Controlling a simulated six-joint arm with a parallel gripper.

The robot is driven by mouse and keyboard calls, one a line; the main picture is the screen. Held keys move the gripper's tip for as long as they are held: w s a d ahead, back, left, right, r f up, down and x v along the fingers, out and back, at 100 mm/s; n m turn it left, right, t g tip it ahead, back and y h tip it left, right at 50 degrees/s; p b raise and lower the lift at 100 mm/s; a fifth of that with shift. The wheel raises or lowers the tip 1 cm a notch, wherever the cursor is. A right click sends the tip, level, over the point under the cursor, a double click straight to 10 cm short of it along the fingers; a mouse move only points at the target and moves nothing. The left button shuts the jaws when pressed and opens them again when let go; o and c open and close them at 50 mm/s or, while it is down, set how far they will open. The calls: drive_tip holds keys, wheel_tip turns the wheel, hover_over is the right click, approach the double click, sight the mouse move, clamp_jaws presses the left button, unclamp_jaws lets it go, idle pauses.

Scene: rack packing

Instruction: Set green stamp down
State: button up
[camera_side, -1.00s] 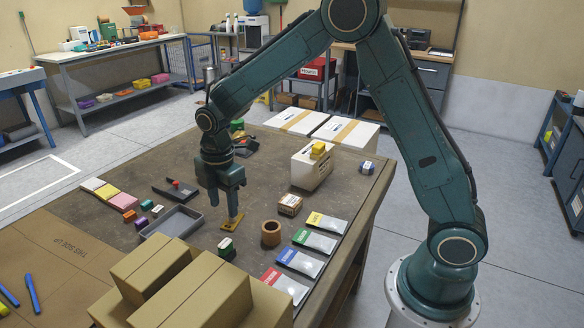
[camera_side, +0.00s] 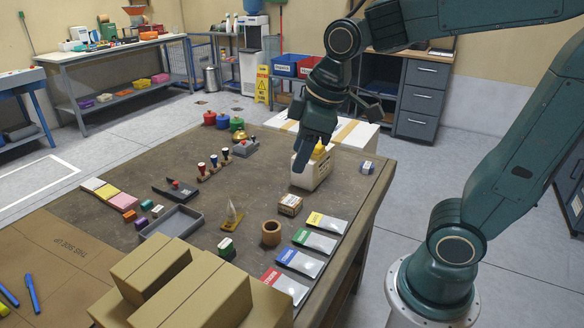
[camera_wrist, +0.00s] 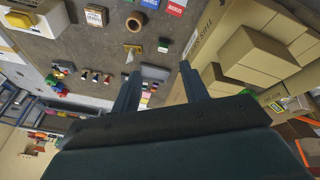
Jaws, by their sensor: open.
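No thing is clearly the green stamp. The best match is a small green-and-white block with a dark top (camera_side: 227,248), upright on the table in front of the brass spike; a green piece shows in the wrist view (camera_wrist: 163,45). In the wrist view, the jaws (camera_wrist: 159,70) are apart and empty.
The white jug with a yellow cap (camera_side: 318,170) stands near my gripper. A brass spike (camera_side: 232,221), a wooden ring (camera_side: 271,233), a grey tray (camera_side: 171,226) and colour cards (camera_side: 315,240) lie nearer. Cardboard boxes (camera_side: 200,290) fill the front. The table's middle has bare room.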

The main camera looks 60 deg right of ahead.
drive_tip(key=s+m+t, duration=0.1)
drive_tip(key=s+m, duration=0.4)
drive_tip(key=s, duration=0.5)
drive_tip(key=shift+d+r+m+t, duration=0.15)
drive_tip(key=shift+d+m+t, duration=0.15)
drive_tip(key=shift+d+t, duration=0.1)
